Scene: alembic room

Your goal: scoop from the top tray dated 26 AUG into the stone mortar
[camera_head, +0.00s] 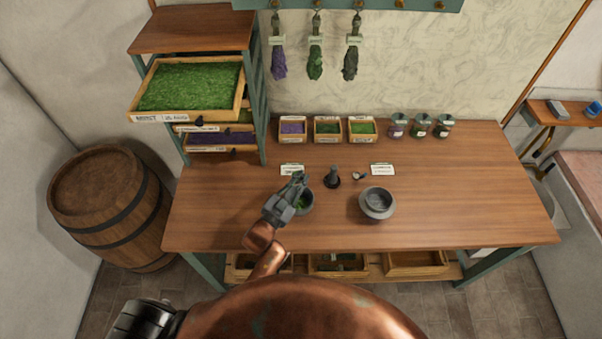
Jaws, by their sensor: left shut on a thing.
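The top tray (236,109) is pulled out of the rack at the upper left, full of green leaf matter (190,85). Its front labels (160,118) are too small to read surely. My left gripper (298,182) is shut at a grey bowl (307,210) on the table. It holds something, likely a scoop, which is mostly hidden. The bowl is partly hidden by the gripper and shows green inside. A second grey vessel (377,205) stands to the right and looks empty. I cannot tell for sure which is the stone mortar. My right gripper is not in view.
Small boxes (327,130) and lidded jars (420,126) line the table's back. A barrel (110,205) stands left. The table's right side (460,200) is clear.

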